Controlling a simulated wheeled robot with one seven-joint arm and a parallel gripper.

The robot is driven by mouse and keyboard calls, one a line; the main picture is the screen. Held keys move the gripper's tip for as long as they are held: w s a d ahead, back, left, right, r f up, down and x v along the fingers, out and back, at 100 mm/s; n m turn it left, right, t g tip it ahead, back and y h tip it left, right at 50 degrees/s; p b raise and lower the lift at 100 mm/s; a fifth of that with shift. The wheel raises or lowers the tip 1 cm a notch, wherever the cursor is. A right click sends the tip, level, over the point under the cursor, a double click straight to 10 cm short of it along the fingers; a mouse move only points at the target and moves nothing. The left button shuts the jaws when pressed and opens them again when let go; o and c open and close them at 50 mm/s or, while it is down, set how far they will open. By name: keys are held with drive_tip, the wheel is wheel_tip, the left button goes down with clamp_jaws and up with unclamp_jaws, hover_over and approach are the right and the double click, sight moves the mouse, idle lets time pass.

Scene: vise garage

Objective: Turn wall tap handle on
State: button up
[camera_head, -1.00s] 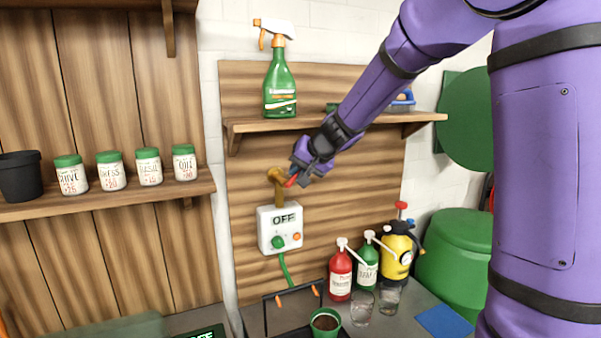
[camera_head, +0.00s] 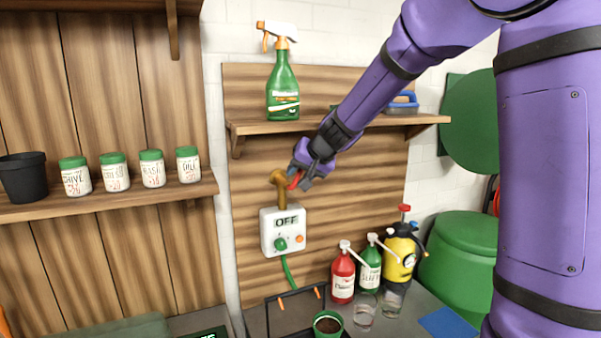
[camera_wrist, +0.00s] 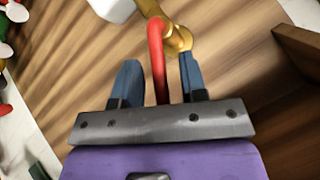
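The brass wall tap (camera_head: 281,190) is fixed to the wooden wall panel, above a white box marked OFF (camera_head: 283,232). Its red handle (camera_head: 295,180) is mostly hidden by my gripper in the head view. In the wrist view the red handle (camera_wrist: 157,60) runs down from the brass body (camera_wrist: 176,36) into the space between my two blue-grey fingers. My gripper (camera_wrist: 160,72) is open, with one finger on each side of the handle. In the head view my gripper (camera_head: 304,172) is just right of the tap.
A shelf (camera_head: 330,126) with a green spray bottle (camera_head: 283,88) is above my gripper. Red, green and yellow bottles (camera_head: 343,277) stand on the counter below. A shelf with several jars (camera_head: 75,176) is at the left. The panel right of the tap is clear.

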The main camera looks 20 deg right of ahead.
drive_tip(key=s+d, duration=0.4)
drive_tip(key=s, duration=0.8)
drive_tip(key=shift+s+r, duration=0.15)
drive_tip(key=shift+r, duration=0.25)
